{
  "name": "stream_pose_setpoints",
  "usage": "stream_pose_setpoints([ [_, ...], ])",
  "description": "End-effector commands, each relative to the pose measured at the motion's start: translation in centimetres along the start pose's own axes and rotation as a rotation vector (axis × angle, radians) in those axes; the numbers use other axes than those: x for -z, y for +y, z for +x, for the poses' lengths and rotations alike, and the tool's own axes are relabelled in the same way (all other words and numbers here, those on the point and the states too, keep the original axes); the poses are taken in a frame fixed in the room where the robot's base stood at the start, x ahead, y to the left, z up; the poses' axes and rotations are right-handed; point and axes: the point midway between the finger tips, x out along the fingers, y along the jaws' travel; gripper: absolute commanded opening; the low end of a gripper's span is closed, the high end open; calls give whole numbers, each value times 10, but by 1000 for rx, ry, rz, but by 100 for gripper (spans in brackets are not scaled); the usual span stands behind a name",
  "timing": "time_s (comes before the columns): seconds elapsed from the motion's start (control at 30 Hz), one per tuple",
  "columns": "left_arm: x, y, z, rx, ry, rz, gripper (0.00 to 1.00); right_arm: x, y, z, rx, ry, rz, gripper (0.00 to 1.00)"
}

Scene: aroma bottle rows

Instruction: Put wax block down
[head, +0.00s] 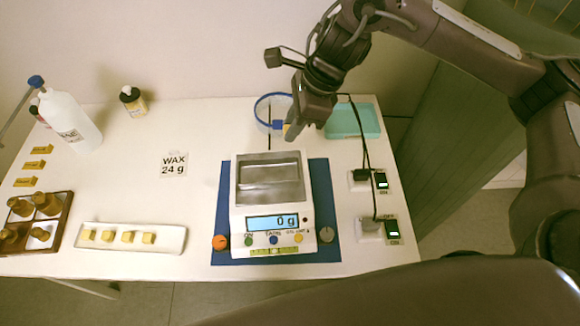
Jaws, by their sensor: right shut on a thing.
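My right gripper (294,127) is at the back of the table, above and behind the scale. It is shut on a small yellow wax block (287,129), mostly hidden by the fingers. The block is at the right side of a clear container with a blue rim (272,97); I cannot tell whether it is over or beside it. The scale (240,222) has an empty grey pan (270,180) and its display reads 0 g. Several more wax blocks (149,238) sit in a white tray (175,239) at the front left. My left gripper is not in view.
A card (174,165) reads "WAX 24 g". The scale stands on a blue mat (222,200). A white bottle (72,120), a dark-capped bottle (133,103) and a wooden box with stoppers (66,207) are left. A teal tray (365,120) and cabled switches (392,230) are right.

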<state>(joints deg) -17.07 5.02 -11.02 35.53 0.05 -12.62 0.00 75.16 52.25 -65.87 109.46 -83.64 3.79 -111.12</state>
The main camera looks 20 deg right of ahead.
Motion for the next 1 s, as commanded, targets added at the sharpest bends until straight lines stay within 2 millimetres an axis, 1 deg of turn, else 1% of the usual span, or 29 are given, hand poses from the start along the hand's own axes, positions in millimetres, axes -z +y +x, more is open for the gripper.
stream_pose_setpoints([
  [0.03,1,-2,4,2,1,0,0,6,2,15,-6,0,4,0],
  [0.13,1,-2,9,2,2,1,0,15,2,36,-6,0,4,0],
  [0.2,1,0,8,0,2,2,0,22,2,53,-7,2,5,0],
  [0.4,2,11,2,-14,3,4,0,36,1,85,-2,2,2,0],
  [0.57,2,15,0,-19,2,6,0,40,0,97,0,1,1,0],
  [0.8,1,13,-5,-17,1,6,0,53,0,129,-2,1,2,0],
  [0.9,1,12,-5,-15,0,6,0,56,0,135,1,0,0,0],
  [1.0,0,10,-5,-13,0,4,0,56,0,136,2,-1,-1,0],
])
